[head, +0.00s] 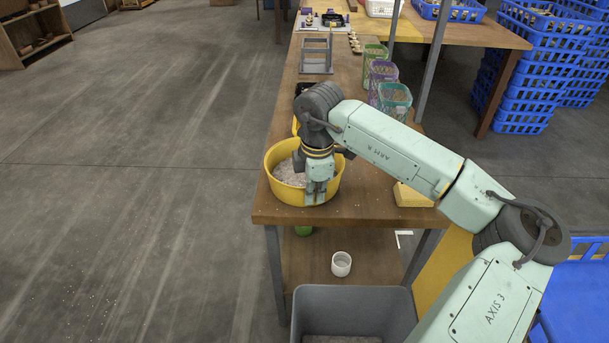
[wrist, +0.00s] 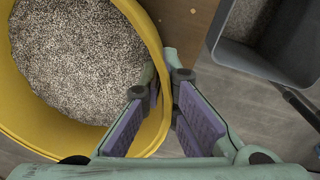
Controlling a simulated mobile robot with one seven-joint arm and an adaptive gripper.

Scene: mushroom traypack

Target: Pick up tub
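The tub is a round yellow bowl-like vessel (head: 281,189) with grey-beige granular material inside, standing at the near left end of the wooden table. In the wrist view the tub (wrist: 22,108) fills the left side. My gripper (head: 318,193) points down at the tub's near rim. In the wrist view my gripper (wrist: 161,76) straddles the rim, with its left finger inside the tub and its right finger outside. The fingers look apart, with some room around the thin wall between the pads. Contact with the wall is hard to tell.
A wooden table (head: 390,215) carries a yellow block (head: 411,196) at right and green and purple baskets (head: 394,96) farther back. A grey bin (head: 352,299) stands below the table's near edge, and a white cup (head: 341,264) sits on the lower shelf. Blue crates (head: 520,110) stand at right.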

